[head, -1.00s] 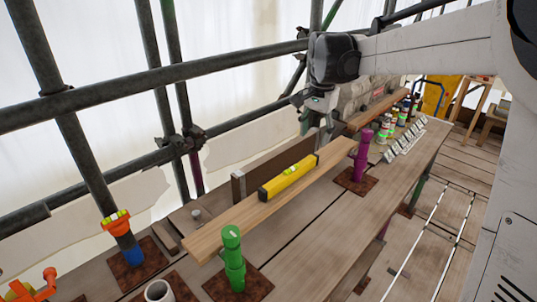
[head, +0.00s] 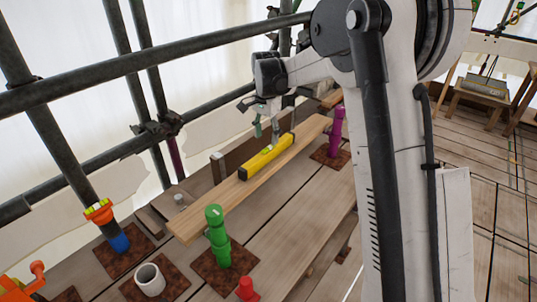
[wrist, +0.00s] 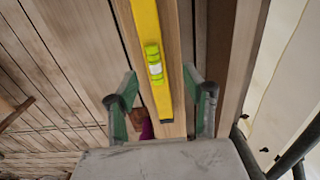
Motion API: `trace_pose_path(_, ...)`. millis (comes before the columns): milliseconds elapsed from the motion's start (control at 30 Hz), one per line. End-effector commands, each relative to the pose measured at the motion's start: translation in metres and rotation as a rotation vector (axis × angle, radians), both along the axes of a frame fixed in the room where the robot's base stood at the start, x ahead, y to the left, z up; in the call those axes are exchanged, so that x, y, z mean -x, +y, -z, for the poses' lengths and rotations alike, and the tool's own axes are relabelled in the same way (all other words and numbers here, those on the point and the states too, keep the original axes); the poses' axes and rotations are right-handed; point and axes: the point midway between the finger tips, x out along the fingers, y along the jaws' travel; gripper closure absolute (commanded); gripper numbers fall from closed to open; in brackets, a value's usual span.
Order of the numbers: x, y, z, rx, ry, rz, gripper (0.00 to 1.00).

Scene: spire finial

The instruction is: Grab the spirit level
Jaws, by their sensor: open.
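The yellow spirit level (head: 262,160), with a green vial and dark end caps, lies lengthwise on a light wooden plank (head: 213,215). In the wrist view the level (wrist: 146,25) runs up from between the fingers and out of the top edge, its green vial at mid-length. My gripper (head: 268,130) is open and empty just above the level. In the wrist view the green fingers of my gripper (wrist: 160,88) stand apart, one on each side of the level's near end. A gap shows on both sides; I see no contact.
A green post (head: 217,238) and a purple post (head: 336,128) stand near the plank's ends. A darker board (head: 245,148) stands on edge behind the level. Scaffold tubes (head: 150,75) cross behind. A white cup (head: 149,279) and a red piece (head: 246,288) are in front.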

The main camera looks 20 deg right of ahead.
Motion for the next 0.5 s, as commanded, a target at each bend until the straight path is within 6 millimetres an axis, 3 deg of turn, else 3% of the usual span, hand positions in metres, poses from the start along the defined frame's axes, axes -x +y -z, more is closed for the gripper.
trace_pose_path(267,0.001,-0.002,0.018,0.0,0.0,0.0,0.54)
trace_pose_path(500,0.005,-0.007,0.051,0.0,0.0,-0.001,0.54)
